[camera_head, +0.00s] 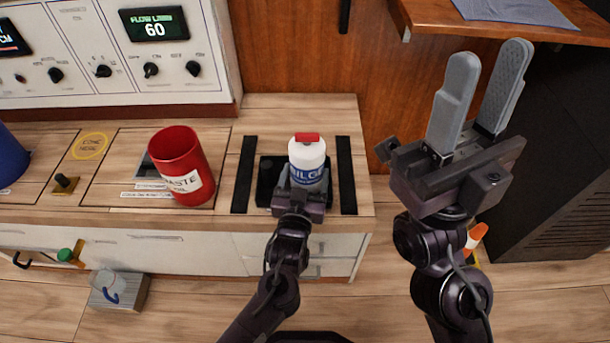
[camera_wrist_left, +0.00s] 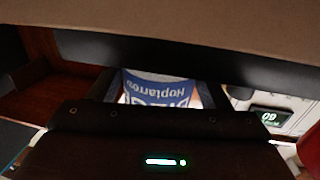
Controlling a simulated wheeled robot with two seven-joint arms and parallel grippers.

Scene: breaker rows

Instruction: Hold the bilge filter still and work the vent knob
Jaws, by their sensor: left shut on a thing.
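The bilge filter (camera_head: 307,160) is a white bottle-shaped canister with a blue label, upright on a black pad (camera_head: 266,182) on the counter. The vent knob (camera_head: 307,137) is the red bar on its top. My left gripper (camera_head: 302,192) is shut on the filter's lower body from the near side. In the left wrist view the filter's blue and white label (camera_wrist_left: 158,88) shows beyond the gripper body, and the fingers are hard to make out. My right gripper (camera_head: 480,95) is raised at the right, its two grey fingers apart and empty, away from the filter.
Black strips (camera_head: 346,175) flank the pad. A red waste oil bucket (camera_head: 181,167) stands to the left on the counter. A control panel (camera_head: 120,85) with knobs is behind it. A wooden shelf (camera_head: 480,22) juts out at the upper right, close to my right gripper's fingers.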

